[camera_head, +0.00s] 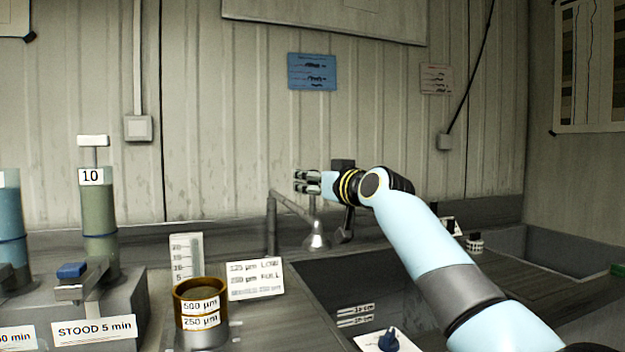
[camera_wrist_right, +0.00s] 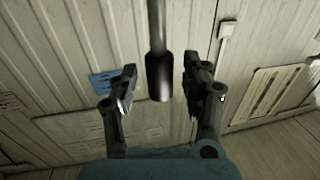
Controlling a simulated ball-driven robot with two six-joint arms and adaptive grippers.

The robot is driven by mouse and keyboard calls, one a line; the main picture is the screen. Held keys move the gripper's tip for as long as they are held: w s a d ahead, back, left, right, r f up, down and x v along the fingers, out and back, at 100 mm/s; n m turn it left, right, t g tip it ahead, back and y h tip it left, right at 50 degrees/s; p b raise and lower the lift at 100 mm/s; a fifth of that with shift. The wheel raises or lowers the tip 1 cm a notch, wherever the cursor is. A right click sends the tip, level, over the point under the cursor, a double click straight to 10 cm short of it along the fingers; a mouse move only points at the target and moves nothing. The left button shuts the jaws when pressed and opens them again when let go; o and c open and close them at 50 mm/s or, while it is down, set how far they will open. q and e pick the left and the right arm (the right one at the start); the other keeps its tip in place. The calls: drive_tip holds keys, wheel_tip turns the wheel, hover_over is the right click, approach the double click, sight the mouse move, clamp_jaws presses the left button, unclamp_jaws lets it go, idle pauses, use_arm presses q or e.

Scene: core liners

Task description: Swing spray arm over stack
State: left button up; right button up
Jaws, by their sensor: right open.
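The spray arm (camera_head: 294,206) is a grey metal pipe on an upright post at the back edge of the sink. Its cone-shaped spray head (camera_head: 316,238) hangs over the sink, to the right of the stack. The sieve stack (camera_head: 202,308), brass over grey with 500 µm and 250 µm labels, stands on the counter at front left. My right gripper (camera_head: 308,182) is open above the spray head, pointing left. In the right wrist view, a grey rod with a black end (camera_wrist_right: 160,78) lies between the open fingers (camera_wrist_right: 160,95), with gaps on both sides. My left gripper is not in view.
A white label card (camera_head: 255,279) and a scale board (camera_head: 187,258) stand by the stack. A grey rack (camera_head: 120,305) with tall cylinders is at left. The dark sink (camera_head: 350,285) lies under my right arm. A blue knob (camera_head: 389,340) is at the front edge.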

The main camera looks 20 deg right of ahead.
drive_tip(key=shift+w+a, duration=0.1)
drive_tip(key=shift+w, duration=0.15)
clamp_jaws()
drive_tip(key=shift+w+f, duration=0.15)
drive_tip(key=shift+f, duration=0.05)
idle(0.4)
